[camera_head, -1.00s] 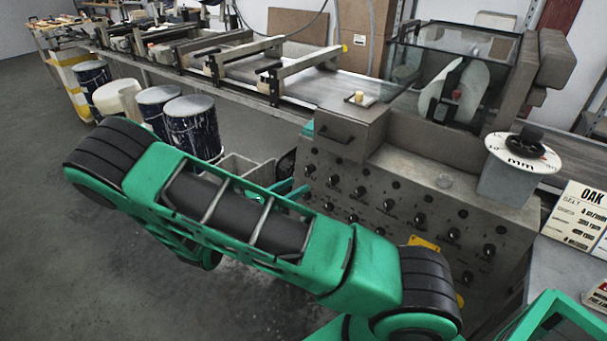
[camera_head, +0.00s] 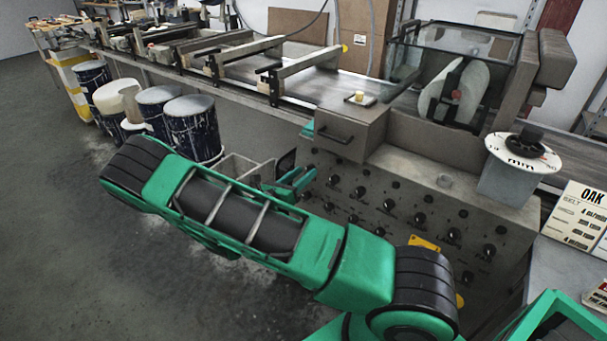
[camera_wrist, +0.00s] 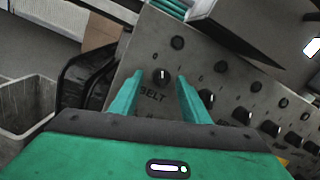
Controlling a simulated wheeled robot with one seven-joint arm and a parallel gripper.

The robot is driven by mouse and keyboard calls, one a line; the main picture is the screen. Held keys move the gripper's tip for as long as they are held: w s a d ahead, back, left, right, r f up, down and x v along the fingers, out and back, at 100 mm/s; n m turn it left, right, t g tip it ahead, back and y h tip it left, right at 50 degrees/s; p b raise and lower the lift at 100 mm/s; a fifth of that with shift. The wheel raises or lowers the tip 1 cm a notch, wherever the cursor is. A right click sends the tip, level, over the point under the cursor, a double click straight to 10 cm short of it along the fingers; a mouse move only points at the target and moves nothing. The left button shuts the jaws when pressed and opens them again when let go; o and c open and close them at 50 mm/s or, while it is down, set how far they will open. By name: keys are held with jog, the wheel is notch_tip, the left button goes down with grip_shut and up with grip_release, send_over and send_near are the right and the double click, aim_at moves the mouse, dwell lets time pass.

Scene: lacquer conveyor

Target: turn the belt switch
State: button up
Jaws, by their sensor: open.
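The belt switch (camera_wrist: 162,76) is a small black round knob with a pale pointer mark, on a grey metal panel (camera_wrist: 215,97) above the printed word BELT. In the wrist view it sits between and just beyond the fingertips of my gripper (camera_wrist: 160,82). The fingers are open, one on each side of it, with no visible contact. In the head view my gripper (camera_head: 300,180) is at the left end of the control panel (camera_head: 400,205), pointing at it. The belt switch is hard to make out there behind the fingers.
Several similar black knobs (camera_head: 360,192) line the panel to the right. A pale bin (camera_wrist: 22,105) is left of the panel, and paint-stained drums (camera_head: 192,130) stand farther left. A box with a handle (camera_head: 345,132) juts out above the panel. The floor at left is clear.

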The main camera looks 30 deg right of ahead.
jog(key=shift+w+d, duration=0.2)
jog(key=shift+d, duration=0.3)
jog(key=c, duration=0.9)
jog(key=shift+c, duration=0.8)
jog(key=shift+o, duration=0.2)
